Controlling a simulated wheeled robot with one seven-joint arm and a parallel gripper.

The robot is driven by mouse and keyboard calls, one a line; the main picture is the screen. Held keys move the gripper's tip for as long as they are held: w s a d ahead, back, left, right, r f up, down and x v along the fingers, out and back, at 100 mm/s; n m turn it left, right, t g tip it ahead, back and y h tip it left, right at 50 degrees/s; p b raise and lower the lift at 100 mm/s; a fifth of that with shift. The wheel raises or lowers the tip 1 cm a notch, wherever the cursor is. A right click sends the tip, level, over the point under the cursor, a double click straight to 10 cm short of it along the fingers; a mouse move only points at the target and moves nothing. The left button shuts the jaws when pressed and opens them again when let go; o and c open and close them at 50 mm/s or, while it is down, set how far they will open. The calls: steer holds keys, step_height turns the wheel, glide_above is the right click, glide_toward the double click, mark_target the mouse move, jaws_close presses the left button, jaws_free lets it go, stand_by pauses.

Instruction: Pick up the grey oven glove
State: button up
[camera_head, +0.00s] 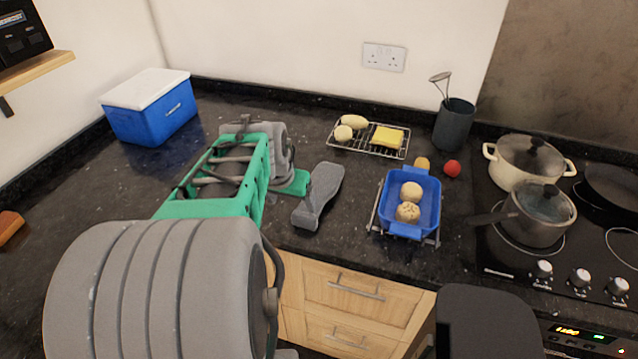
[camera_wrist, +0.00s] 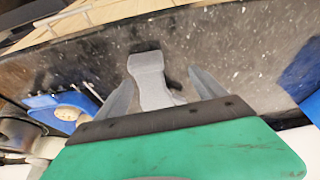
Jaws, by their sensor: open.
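The grey oven glove (camera_head: 318,197) lies on the dark granite worktop, left of the blue tray. It is long and narrow at its middle. In the wrist view the glove (camera_wrist: 149,72) shows ahead of my gripper (camera_wrist: 162,77), with its near part between the two grey fingers. The fingers stand apart, with a gap on each side of the glove. I cannot tell how high they are above the worktop. In the head view my green and grey arm hides the fingers.
A blue tray (camera_head: 427,220) with two round buns stands right of the glove. Behind are a wire rack (camera_head: 352,148) with food, a grey utensil pot (camera_head: 454,127) and a red fruit (camera_head: 452,168). Pots stand on the hob (camera_head: 500,262). A blue cool box (camera_head: 152,118) stands back left.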

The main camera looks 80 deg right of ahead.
mark_target(304, 216)
steer(key=shift+s+d+f+m, duration=0.2)
steer(key=shift+s+d+f, duration=0.15)
steer(key=shift+s, duration=0.3)
steer(key=shift+s+d+f+m, duration=0.2)
steer(key=shift+s+d, duration=0.1)
steer(key=shift+s, duration=0.3)
steer(key=x, duration=0.3)
steer(key=p+x, duration=0.1)
steer(key=x, duration=0.2)
steer(key=shift+s+d+f+p, duration=0.1)
steer(key=shift+d+p, duration=0.2)
steer(key=shift+d, duration=0.2)
steer(key=c, duration=1.5)
steer(key=shift+c, duration=0.6)
